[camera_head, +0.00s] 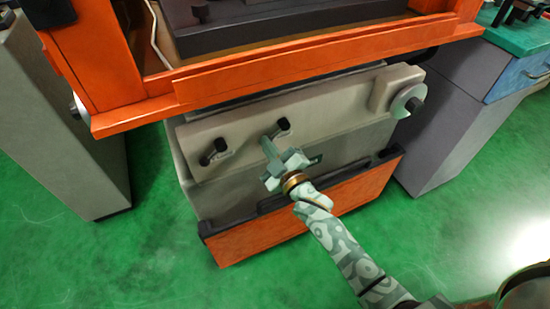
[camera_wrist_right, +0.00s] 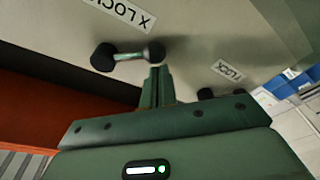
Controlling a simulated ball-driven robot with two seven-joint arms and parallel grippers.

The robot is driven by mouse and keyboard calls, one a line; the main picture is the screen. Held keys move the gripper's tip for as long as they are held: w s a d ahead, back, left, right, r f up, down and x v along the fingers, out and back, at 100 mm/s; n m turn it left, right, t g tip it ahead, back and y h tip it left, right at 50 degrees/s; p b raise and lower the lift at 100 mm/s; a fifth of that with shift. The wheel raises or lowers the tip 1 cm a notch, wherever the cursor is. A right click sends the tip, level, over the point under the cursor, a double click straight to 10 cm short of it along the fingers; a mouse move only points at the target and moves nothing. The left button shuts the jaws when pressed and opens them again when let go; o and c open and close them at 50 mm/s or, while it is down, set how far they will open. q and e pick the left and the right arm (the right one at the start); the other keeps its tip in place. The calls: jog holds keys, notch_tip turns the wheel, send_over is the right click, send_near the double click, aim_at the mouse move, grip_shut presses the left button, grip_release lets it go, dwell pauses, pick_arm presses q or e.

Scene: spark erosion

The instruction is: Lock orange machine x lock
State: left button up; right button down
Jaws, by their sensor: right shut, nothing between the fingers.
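The x lock lever (camera_head: 282,125) is a short grey arm with black knob ends on the beige front of the orange machine (camera_head: 290,70). In the right wrist view the lever (camera_wrist_right: 128,57) sits just beyond my fingertips, beside a label reading X LOCK (camera_wrist_right: 119,13). My left gripper is out of view.
A second similar lever (camera_head: 215,150) sits to the left on the same panel, under another LOCK label (camera_wrist_right: 227,71). A handwheel (camera_head: 408,102) is at the panel's right. The orange tray rim (camera_head: 300,72) overhangs above. A grey cabinet (camera_head: 460,125) stands at right.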

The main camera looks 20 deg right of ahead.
jog(key=shift+w+a, duration=0.1)
jog(key=shift+w, duration=0.25)
jog(key=shift+w+r, duration=0.1)
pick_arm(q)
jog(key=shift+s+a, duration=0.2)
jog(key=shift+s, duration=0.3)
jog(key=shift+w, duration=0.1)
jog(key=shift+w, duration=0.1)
